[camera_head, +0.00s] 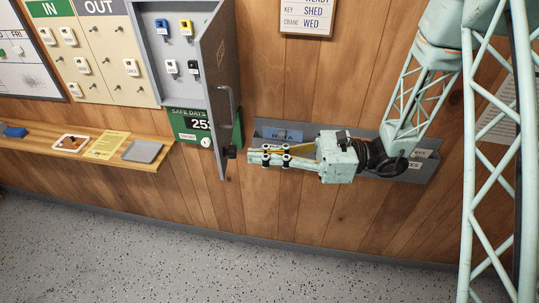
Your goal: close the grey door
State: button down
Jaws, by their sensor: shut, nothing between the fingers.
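The grey door (213,85) of the grey key cabinet (150,25) stands open, swung out from the cabinet's right side. A grey bar handle (230,105) is on the door's right face. My gripper (251,158) points left, to the right of the door's lower edge and below the handle. Its fingers are shut and hold nothing. A gap shows between the fingertips and the door; its depth is hard to tell.
Keys hang inside the cabinet. A green safe-days sign (189,124) is below it. A wooden shelf (75,153) with a tablet, yellow paper and grey tray runs left. A grey wall rack (415,172) is behind my gripper. The speckled floor is clear.

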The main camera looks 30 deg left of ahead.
jog(key=shift+x, duration=1.15)
jog(key=shift+a, duration=0.1)
